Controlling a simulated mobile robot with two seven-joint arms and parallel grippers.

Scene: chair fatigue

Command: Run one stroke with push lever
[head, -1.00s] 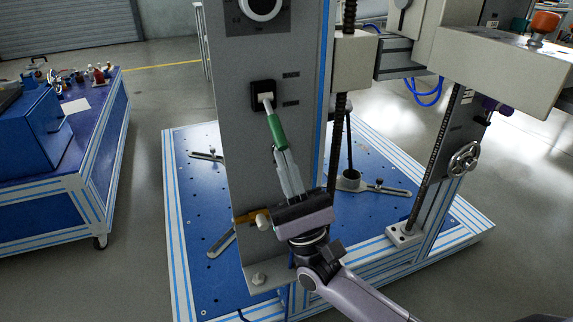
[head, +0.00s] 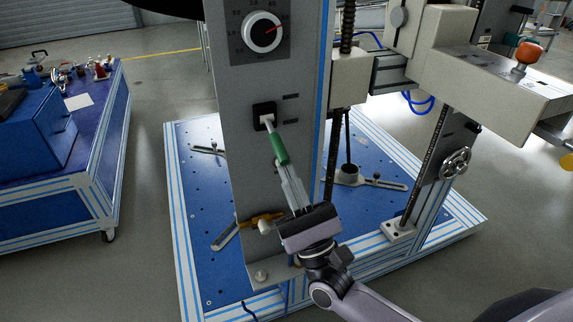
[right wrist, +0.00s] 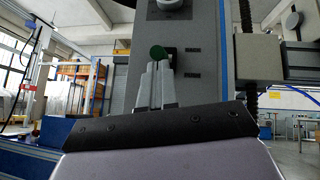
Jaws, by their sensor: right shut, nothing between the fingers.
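The push lever has a green grip (head: 279,149) and a pale shaft coming out of a black square mount (head: 264,115) on the grey panel. It slopes down and slightly right in the head view. My right gripper (head: 284,170) is shut and empty, its fingertips at the lower end of the green grip. I cannot tell for certain whether they touch it. In the right wrist view, the round green grip end (right wrist: 158,52) shows just beyond the closed fingers (right wrist: 156,68), which hide part of the lever. My left gripper is not in view.
A dial (head: 262,32) with a red pointer sits above the lever. A brass-coloured fitting with a white knob (head: 264,226) is low on the panel, close left of my right gripper. A handwheel (head: 456,162) stands at right. A blue bench (head: 90,185) is at left.

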